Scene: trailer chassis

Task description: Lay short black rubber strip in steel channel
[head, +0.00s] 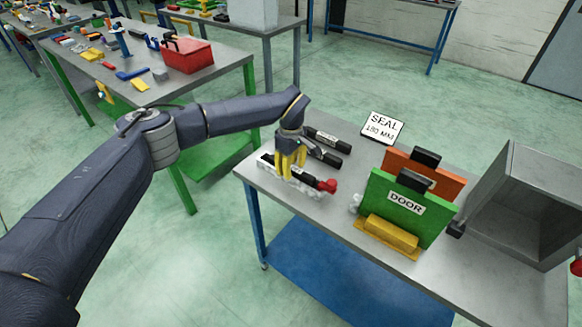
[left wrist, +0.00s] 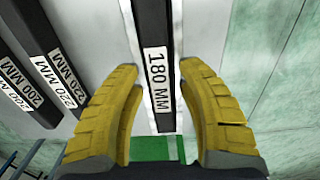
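The black strip labelled 180 MM (left wrist: 157,75) lies between my left fingers in the left wrist view. My left gripper (left wrist: 165,115) is open, with a gap on both sides of the strip. In the head view, my left gripper's yellow fingers (head: 290,163) point down over the front black strip (head: 308,177) at the table's left end. The fingers hide part of that strip. Longer strips labelled 200 MM (left wrist: 20,85) and 220 MM (left wrist: 52,62) lie beside it in the wrist view. My right gripper is not in view.
A green DOOR panel (head: 405,204) stands with an orange panel (head: 441,178) behind it and a yellow block (head: 391,233) in front. A SEAL 180 MM sign (head: 382,127) stands behind. A grey open box (head: 530,200) is at right. A red knob (head: 329,186) is near the strip.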

